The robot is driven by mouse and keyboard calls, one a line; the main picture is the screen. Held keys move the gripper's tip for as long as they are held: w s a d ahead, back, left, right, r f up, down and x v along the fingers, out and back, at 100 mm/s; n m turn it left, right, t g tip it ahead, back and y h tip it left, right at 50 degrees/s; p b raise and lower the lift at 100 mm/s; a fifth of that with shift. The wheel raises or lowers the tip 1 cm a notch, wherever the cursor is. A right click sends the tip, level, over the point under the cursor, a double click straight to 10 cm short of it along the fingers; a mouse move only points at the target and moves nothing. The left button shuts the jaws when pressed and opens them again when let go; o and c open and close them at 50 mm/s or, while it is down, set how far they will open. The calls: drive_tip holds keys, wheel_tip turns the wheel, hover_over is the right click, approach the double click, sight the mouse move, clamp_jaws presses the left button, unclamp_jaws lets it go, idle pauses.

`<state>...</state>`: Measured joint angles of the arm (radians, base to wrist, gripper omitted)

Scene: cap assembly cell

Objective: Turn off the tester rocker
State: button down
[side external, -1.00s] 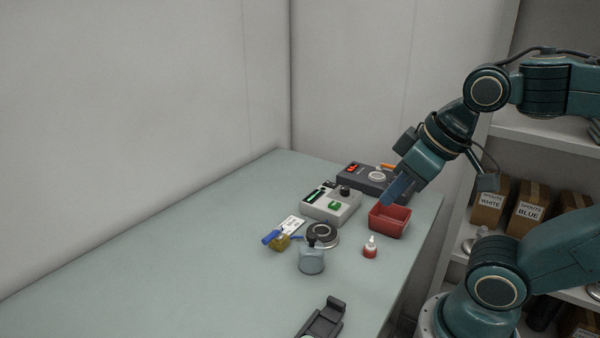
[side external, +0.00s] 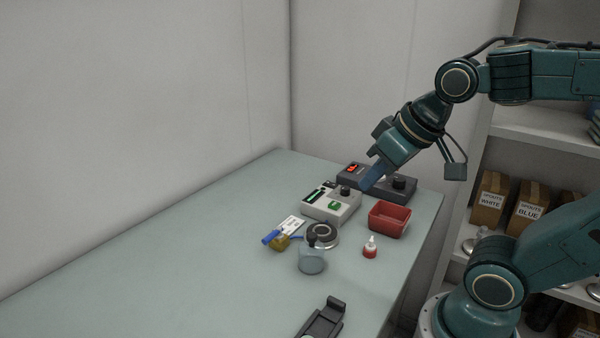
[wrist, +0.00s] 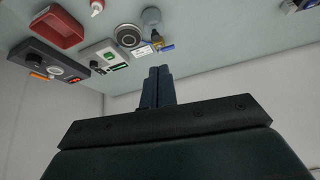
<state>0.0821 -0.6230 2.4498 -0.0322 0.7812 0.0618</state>
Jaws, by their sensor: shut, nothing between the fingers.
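The light box, which looks like the tester (side external: 318,211), stands near the back of the bench. Its green rocker (side external: 335,205) looks lit, beside a black knob (side external: 346,190) and a green display (side external: 315,196). The tester also shows in the wrist view (wrist: 90,52), with the green rocker (wrist: 109,54) in clear sight. My gripper (side external: 366,185) is shut and empty, pointing down and left. In the side view it overlaps the gap between the tester and the dark box behind. In the wrist view the closed fingers (wrist: 159,70) appear apart from the tester.
The dark box (side external: 380,190) has a red display and a knob. A red tray (side external: 389,220), a red-and-white bottle (side external: 370,248), a round dark-topped device (side external: 322,234), a jar (side external: 311,259) and a padlock with blue tag (side external: 279,242) stand close by. The bench's left is clear.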

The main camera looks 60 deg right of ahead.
drive_tip(key=w+d+m+t, duration=0.1)
drive_tip(key=w+d+m, duration=0.15)
drive_tip(key=w, duration=0.25)
drive_tip(key=w+d+m, duration=0.1)
drive_tip(key=w+d, duration=0.2)
drive_tip(key=w, duration=0.2)
drive_tip(key=m+t+h, duration=0.2)
drive_tip(key=m+h, duration=0.2)
drive_tip(key=m, duration=0.5)
hover_over(330, 184)
drive_tip(key=s, duration=0.1)
wheel_tip(330, 184, down, 11)
drive_tip(key=shift+s+d, duration=0.1)
drive_tip(key=shift+s, duration=0.05)
drive_tip(key=shift+w+f, duration=0.2)
drive_tip(key=shift+f, duration=1.25)
drive_tip(key=shift+w+f, duration=0.15)
drive_tip(key=shift+f, duration=1.25)
drive_tip(key=shift+w+f, duration=0.2)
drive_tip(key=shift+f, duration=1.25)
drive_tip(key=shift+w+f, duration=0.1)
drive_tip(key=shift+f, duration=0.6)
drive_tip(key=shift+r, duration=0.15)
drive_tip(key=shift+r, duration=0.6)
